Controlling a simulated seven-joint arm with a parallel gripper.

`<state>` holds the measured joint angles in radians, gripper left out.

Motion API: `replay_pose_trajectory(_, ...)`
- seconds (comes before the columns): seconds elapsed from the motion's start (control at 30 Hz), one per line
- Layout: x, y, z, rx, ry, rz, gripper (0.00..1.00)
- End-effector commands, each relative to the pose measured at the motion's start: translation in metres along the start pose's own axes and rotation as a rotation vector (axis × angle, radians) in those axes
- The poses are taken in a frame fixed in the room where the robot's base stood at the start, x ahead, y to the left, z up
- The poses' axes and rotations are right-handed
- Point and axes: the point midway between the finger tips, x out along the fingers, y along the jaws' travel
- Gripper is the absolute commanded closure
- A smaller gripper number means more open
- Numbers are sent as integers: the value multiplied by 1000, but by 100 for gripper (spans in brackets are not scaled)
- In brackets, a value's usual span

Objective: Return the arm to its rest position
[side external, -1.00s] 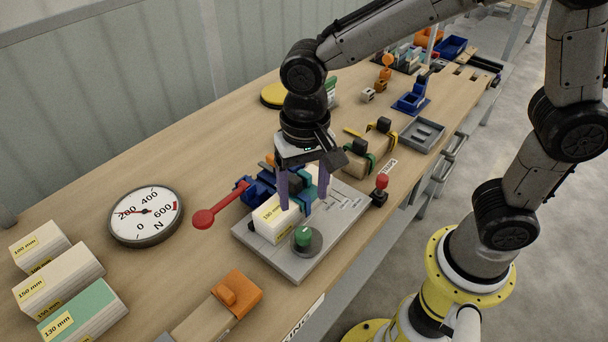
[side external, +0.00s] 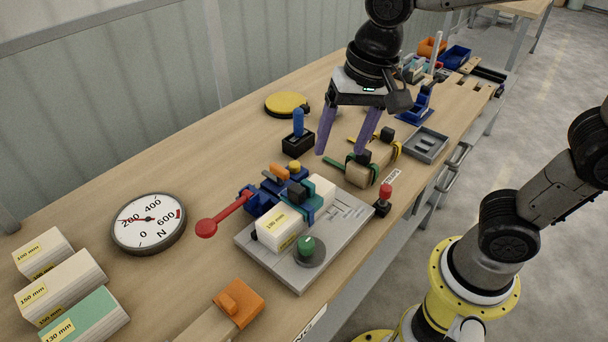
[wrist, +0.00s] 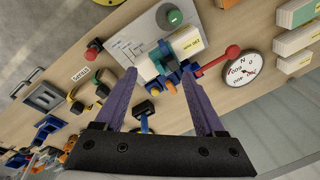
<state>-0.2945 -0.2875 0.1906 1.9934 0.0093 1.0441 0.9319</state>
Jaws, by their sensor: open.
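My gripper (side external: 340,152) is open and empty, with two purple fingers pointing down above the bench. It hangs behind and to the right of the grey fixture plate (side external: 300,274), apart from it. In the wrist view my gripper (wrist: 165,80) shows both fingers spread, with nothing held between them. On the plate, a cream block with a yellow label (side external: 280,228) sits in the blue clamp, which has a red-knobbed lever (side external: 207,228). A green knob (side external: 305,243) stands at the plate's front.
A round dial (side external: 149,222) and labelled blocks (side external: 62,285) lie at the left. A blue-handled switch (side external: 298,136), a yellow disc (side external: 287,103), a strapped block (side external: 362,168), a red joystick (side external: 384,200) and a grey tray (side external: 427,146) surround the plate. The air above the bench is clear.

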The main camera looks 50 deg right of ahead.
Motion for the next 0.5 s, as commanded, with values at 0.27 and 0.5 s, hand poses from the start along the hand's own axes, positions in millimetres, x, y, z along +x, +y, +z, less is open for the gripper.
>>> replay_pose_trajectory(0.27,-37,100,14,-171,227,-97,28)
replay_pose_trajectory(0.5,-19,134,37,-506,306,-56,28)
